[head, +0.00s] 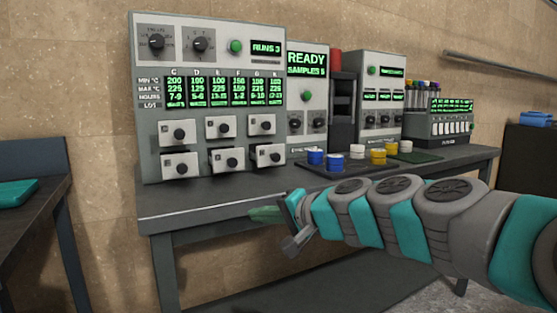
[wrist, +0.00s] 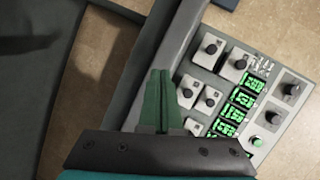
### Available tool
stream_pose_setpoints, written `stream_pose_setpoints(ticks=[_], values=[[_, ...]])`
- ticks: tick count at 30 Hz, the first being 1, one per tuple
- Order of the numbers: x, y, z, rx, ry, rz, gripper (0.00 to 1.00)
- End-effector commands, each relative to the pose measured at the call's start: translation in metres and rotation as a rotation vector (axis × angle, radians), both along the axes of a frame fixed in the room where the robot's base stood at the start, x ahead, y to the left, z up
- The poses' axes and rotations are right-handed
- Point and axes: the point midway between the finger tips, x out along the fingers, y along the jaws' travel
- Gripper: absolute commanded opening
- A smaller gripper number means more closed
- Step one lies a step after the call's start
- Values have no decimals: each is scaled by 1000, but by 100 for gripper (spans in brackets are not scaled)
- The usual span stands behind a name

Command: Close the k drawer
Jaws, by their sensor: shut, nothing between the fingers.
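In the head view, a grey machine with two rows of small white drawers with black knobs stands at the left of the table. The drawer letters are too small to read, so I cannot tell which is the k drawer; the lower right drawer (head: 268,156) seems to stand out slightly. A display (head: 224,92) above has several lettered columns, the last reading K. My gripper (head: 263,214) is shut and empty, low in front of the table's front edge, apart from the drawers. In the wrist view, my gripper's green fingers (wrist: 161,78) are together, with drawers (wrist: 234,64) to their right.
The dark table (head: 215,196) has free room before the drawers. A dark tray (head: 340,164) with blue, white and yellow jars stands to the right. More machines (head: 380,95) and a rack of tubes (head: 421,95) stand farther right. Another table (head: 30,215) is at the far left.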

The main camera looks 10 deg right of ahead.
Motion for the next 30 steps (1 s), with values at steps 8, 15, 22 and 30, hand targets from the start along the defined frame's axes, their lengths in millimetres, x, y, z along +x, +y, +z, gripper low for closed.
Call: stream_pose_setpoints(ticks=[8, 15, 22, 30], values=[[73, -124, 67, 346, -89, -334, 0], [90, -133, 70, 376, -92, -364, 0], [128, -118, 67, 373, -90, -363, 0], [170, -102, 64, 371, -91, -361, 0]])
